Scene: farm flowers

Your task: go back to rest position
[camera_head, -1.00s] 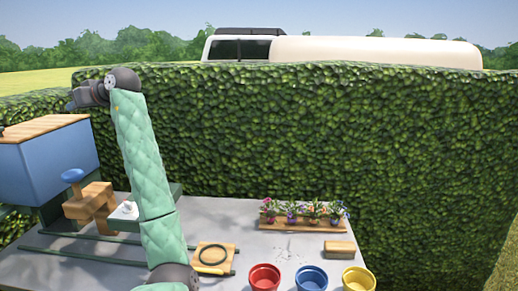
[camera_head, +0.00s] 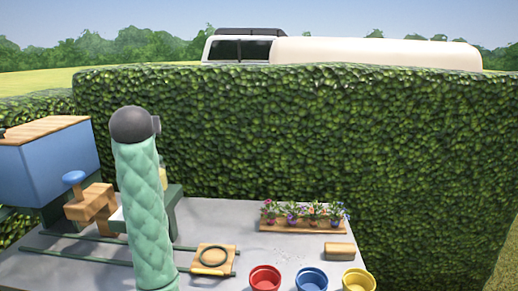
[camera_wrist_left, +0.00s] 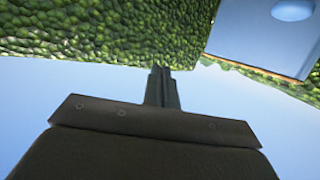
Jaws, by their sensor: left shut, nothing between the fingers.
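My left arm (camera_head: 143,205) rises in the head view at the left of the table, with its dark joint at the top in front of the hedge. The left gripper itself is hidden behind that arm in the head view. In the left wrist view my left gripper (camera_wrist_left: 160,72) shows with its fingers together and nothing between them. It is in the air, with hedge and sky around it, apart from any object. My right arm and right gripper are not in view.
The grey table (camera_head: 215,215) holds a flower planter (camera_head: 300,226), a wooden block (camera_head: 339,249), a small board with a green ring (camera_head: 214,258), and red (camera_head: 265,279), blue (camera_head: 311,280) and yellow (camera_head: 358,281) pots. A blue box (camera_head: 50,165) stands left. A hedge (camera_head: 300,130) runs behind.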

